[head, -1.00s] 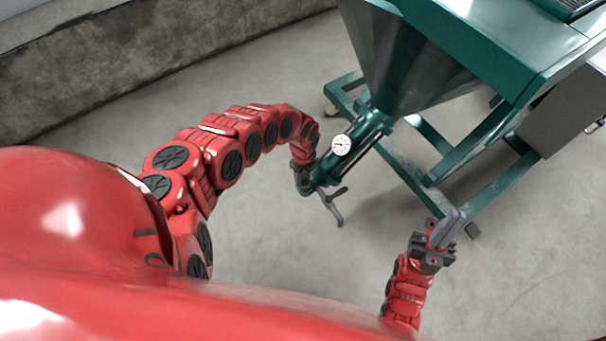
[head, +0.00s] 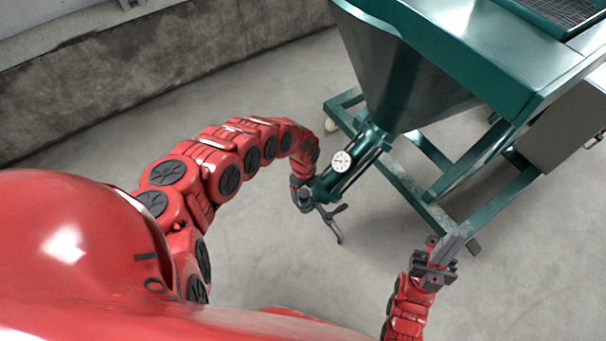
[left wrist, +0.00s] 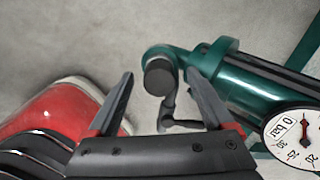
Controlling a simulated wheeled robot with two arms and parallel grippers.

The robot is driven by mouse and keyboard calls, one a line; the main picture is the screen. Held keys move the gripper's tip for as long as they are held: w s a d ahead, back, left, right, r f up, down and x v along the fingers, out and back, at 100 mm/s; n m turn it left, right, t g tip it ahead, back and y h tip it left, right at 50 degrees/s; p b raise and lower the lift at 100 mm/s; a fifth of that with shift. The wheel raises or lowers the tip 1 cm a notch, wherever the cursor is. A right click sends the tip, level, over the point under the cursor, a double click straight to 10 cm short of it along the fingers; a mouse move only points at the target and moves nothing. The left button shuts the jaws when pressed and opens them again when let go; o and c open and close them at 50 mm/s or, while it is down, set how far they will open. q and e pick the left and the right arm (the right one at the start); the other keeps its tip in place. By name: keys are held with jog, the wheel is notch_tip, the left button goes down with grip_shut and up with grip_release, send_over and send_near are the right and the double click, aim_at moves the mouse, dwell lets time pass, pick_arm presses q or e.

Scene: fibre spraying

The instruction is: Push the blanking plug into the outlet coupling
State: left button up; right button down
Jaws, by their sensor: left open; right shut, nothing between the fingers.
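The outlet coupling (left wrist: 172,54) is the green end of the pump tube, at the upper middle of the left wrist view. A dark round piece, apparently the blanking plug (left wrist: 158,77), sits at its mouth; how deep it sits I cannot tell. My left gripper (left wrist: 159,73) is open, its two fingers apart on either side of the dark piece, with no clear grip on it. In the head view my left gripper (head: 298,188) is beside the coupling, and the plug is hidden. My right gripper (head: 459,243) is shut and empty, low at the right.
A grey lever handle (head: 334,220) hangs from the coupling. The pressure gauge (head: 341,161) sits on the green tube below the hopper (head: 400,75). The machine's green frame (head: 420,205) stands near my right gripper. The concrete floor in front is clear.

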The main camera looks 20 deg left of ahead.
aim_at(303, 192)
pick_arm(q)
notch_tip(303, 192, up, 16)
jog(key=p, duration=0.6)
jog(key=shift+s+f, duration=0.1)
jog(key=shift+f, duration=0.05)
